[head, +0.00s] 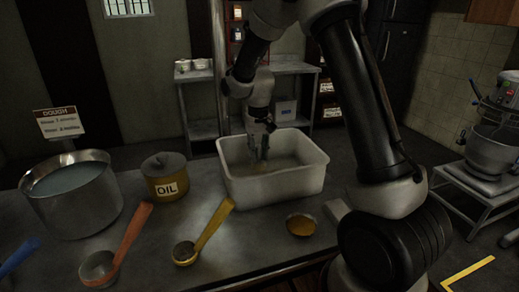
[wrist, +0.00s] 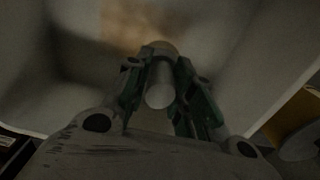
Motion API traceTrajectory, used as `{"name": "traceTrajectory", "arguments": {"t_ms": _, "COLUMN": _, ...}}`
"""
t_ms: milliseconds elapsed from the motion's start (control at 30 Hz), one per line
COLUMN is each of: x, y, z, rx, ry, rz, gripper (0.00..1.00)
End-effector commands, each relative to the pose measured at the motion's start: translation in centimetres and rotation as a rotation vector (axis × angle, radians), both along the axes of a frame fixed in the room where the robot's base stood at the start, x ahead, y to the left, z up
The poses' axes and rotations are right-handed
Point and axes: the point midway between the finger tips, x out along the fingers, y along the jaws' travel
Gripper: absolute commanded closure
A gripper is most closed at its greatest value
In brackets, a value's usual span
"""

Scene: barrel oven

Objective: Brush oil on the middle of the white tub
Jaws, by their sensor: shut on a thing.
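The white tub (head: 307,183) stands on the counter, a little right of the middle in the head view. Its pale inner wall and floor (wrist: 215,30) fill much of the wrist view. My gripper (head: 260,148) reaches down into the tub. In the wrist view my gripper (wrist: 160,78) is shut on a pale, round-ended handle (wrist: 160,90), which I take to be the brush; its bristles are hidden. A brownish patch (wrist: 140,22) shows on the tub floor beyond the fingers. The yellow pot marked OIL (head: 155,188) stands left of the tub with its lid on.
A metal pot of liquid (head: 80,208) stands at the left. An orange scoop (head: 130,235), a yellow scoop (head: 215,222) and a small bowl of orange-yellow stuff (head: 301,226) lie in front. A mixer (head: 492,150) is at the right.

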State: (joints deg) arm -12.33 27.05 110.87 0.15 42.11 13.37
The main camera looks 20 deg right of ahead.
Motion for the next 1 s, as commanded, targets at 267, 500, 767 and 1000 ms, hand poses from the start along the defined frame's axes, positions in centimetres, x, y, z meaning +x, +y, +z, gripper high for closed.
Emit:
{"name": "traceTrajectory", "arguments": {"t_ms": 267, "x": 0.0, "y": -0.4, "z": 2.4, "rx": 0.001, "ry": -0.003, "rz": -0.001, "gripper": 0.95}}
{"name": "traceTrajectory", "arguments": {"t_ms": 500, "x": -0.1, "y": -0.5, "z": 2.9, "rx": 0.0, "ry": -0.001, "rz": 0.0, "gripper": 0.95}}
{"name": "traceTrajectory", "arguments": {"t_ms": 767, "x": -0.1, "y": -0.5, "z": 2.9, "rx": 0.0, "ry": -0.001, "rz": 0.0, "gripper": 0.95}}
{"name": "traceTrajectory", "arguments": {"t_ms": 1000, "x": -0.1, "y": -0.5, "z": 2.9, "rx": 0.0, "ry": -0.001, "rz": 0.0, "gripper": 0.95}}
